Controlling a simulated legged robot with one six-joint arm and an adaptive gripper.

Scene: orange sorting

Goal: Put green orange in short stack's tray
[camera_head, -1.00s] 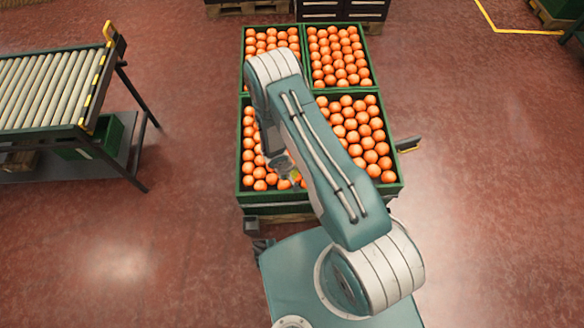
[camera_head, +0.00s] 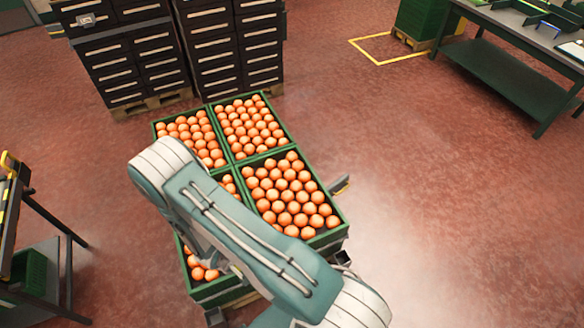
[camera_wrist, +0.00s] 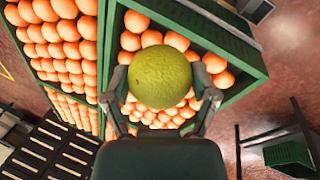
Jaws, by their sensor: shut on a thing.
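The green orange (camera_wrist: 160,77) is between the two fingers of my gripper (camera_wrist: 161,92) in the wrist view. My gripper is shut on it and holds it over a green tray (camera_wrist: 243,62) of orange-coloured oranges. In the head view my arm hides the gripper and the green orange. Several green trays full of oranges stand together in the head view, the near right tray (camera_head: 329,203) showing most clearly. The near left tray is partly covered by my arm. I cannot tell which stack is the short stack.
Tall stacks of dark crates (camera_head: 229,48) stand behind the trays. A dark workbench (camera_head: 500,70) is at the upper right, with a green crate stack (camera_head: 427,18) beside it. A conveyor frame (camera_head: 40,245) is at the left. The red floor (camera_head: 440,230) on the right is clear.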

